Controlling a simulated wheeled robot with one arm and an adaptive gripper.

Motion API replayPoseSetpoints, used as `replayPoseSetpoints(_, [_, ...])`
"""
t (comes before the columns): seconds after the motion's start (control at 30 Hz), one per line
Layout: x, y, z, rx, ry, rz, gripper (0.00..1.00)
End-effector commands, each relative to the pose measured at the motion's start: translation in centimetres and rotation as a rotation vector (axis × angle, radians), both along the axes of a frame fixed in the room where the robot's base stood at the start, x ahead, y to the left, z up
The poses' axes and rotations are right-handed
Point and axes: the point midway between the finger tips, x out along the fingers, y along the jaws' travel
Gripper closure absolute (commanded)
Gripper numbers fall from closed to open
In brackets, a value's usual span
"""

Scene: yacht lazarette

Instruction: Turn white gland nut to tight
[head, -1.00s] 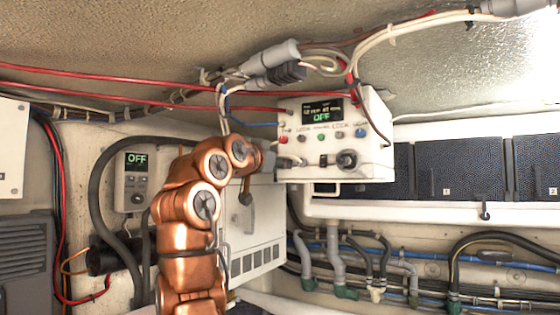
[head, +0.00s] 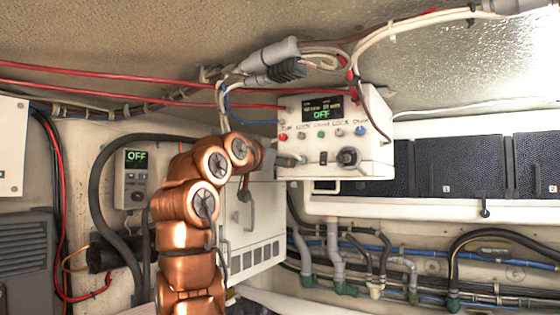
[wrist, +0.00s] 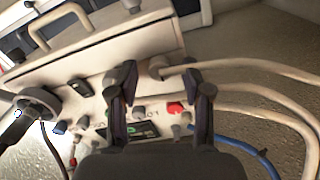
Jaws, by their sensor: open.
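A beige-white gland fitting (wrist: 157,68) shows in the wrist view where a pale cable meets the control box. I take it for the white gland nut, but its shape and mark are too small to read. My gripper (wrist: 160,76) is open, with one dark finger on each side of this fitting in the picture. I cannot tell whether either finger touches it. In the head view, the white control box (head: 345,165) hangs under the ceiling with its display reading OFF. My copper arm reaches up to the box's left side, and my fingertips are not clear there.
A blue cable (wrist: 255,158) and pale cables (wrist: 255,92) run close to my fingers. Red cables (head: 150,98) cross above my arm. A white cabinet (head: 255,235) stands behind the arm.

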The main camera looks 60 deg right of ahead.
Motion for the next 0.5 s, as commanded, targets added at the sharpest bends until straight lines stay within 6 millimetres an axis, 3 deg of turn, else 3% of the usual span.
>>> replayPoseSetpoints(0.27, [0.0, 2.2, -0.1, 0.001, 0.000, 0.000, 0.51])
replayPoseSetpoints(0.5, [-0.1, 7.0, 0.0, -0.002, 0.000, 0.003, 0.51])
